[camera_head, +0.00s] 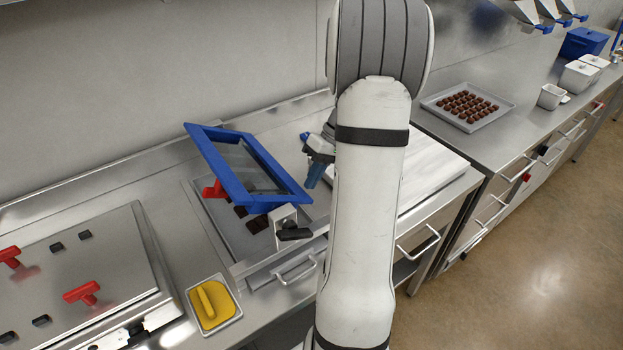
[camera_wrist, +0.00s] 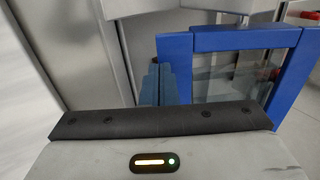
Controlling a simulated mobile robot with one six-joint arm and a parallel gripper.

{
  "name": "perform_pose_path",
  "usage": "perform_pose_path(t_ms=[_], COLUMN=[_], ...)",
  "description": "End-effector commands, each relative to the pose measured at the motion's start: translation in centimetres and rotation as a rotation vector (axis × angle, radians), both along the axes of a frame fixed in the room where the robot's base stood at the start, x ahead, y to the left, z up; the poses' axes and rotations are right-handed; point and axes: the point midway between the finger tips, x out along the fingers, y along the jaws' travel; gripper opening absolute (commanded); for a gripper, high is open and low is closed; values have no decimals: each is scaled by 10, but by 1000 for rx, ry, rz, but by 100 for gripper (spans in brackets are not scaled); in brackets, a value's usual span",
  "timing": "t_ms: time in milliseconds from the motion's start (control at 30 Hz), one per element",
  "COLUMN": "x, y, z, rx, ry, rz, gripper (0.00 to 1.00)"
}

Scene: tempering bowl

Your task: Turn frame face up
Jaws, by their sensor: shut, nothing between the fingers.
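The blue frame (camera_head: 272,199) with a see-through pane stands tilted over a metal tray on the left counter. Its lower front edge is near a small metal bracket with a black knob (camera_head: 293,234). I cannot tell which face is up. My gripper (camera_head: 313,181) is just right of the frame, its blue fingers pointing down, apart from it in the head view. In the wrist view the frame (camera_wrist: 287,85) fills the right side, beside my shut fingers (camera_wrist: 160,84), which hold nothing. My arm hides part of the counter behind it.
Dark pieces (camera_head: 257,224) and a red handle (camera_head: 213,190) lie under the frame. A yellow-handled tool sits in a small tray (camera_head: 233,312) in front. A metal lid with red handles (camera_head: 82,292) is at left. A tray of chocolates (camera_head: 430,104) and white containers (camera_head: 578,77) stand at right.

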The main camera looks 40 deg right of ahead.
Motion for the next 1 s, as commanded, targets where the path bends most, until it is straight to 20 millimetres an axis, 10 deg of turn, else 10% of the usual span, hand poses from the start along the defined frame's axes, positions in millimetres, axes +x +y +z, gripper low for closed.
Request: perform_pose_path(t_ms=[1000], x=[0], y=[7], z=[-25], rx=[99], ry=[1], rz=[0], gripper=[0])
